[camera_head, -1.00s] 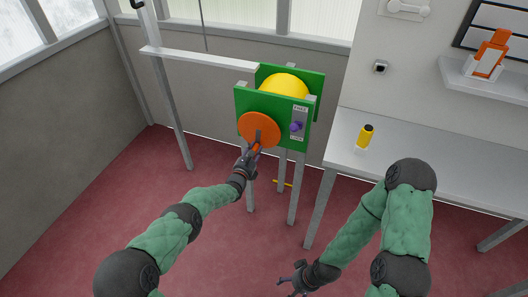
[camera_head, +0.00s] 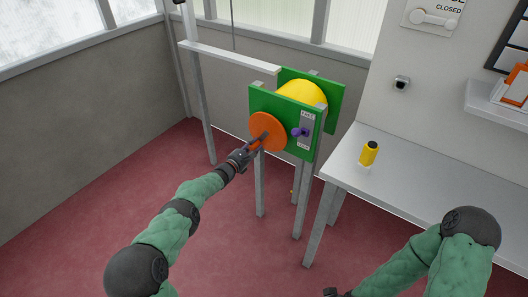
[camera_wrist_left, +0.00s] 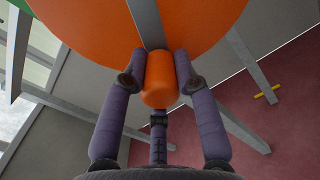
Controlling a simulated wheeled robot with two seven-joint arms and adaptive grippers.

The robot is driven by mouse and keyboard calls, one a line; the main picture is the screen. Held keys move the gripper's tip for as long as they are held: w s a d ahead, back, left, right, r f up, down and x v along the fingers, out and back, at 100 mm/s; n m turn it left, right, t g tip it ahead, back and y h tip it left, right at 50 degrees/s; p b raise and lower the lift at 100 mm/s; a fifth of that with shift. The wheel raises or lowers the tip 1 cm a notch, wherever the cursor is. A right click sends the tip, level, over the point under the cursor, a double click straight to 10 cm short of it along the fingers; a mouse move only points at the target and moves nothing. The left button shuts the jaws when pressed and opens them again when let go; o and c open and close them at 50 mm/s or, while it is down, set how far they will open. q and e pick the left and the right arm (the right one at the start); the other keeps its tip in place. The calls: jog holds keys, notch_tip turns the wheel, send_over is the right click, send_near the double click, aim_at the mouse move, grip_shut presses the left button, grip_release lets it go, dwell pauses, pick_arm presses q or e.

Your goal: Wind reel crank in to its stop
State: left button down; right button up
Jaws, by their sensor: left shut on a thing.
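The reel has a yellow drum (camera_head: 303,92) between green side plates (camera_head: 325,90). The orange crank disc (camera_head: 267,125) is on its front face and fills the top of the left wrist view (camera_wrist_left: 90,30). A grey arm (camera_wrist_left: 146,22) crosses the disc to the orange crank handle (camera_wrist_left: 160,78). My left gripper (camera_head: 256,145) is shut on that handle, with one finger on each side in the wrist view (camera_wrist_left: 160,72). A purple lever (camera_head: 299,132) sits on a grey FREE-marked plate beside the disc. My right gripper (camera_head: 335,292) is barely visible at the bottom edge.
Grey legs (camera_head: 260,190) carry the reel. A grey rail (camera_head: 228,56) runs left from it to a post. A workbench (camera_head: 410,185) with a yellow-and-black canister (camera_head: 369,153) stands to the right. The red floor in front is clear.

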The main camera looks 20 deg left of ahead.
pick_arm(q)
jog(key=shift+w+r, duration=0.1)
jog(key=shift+r, duration=0.2)
jog(key=c, duration=0.9)
grip_release()
jog(key=shift+d, duration=0.1)
jog(key=shift+c, duration=0.2)
jog(key=shift+f, duration=0.1)
jog(key=shift+s+a+f, duration=0.1)
jog(key=shift+s+a, duration=0.15)
jog(key=shift+s, duration=0.15)
jog(key=v, duration=1.1)
jog(key=shift+s+d, duration=0.1)
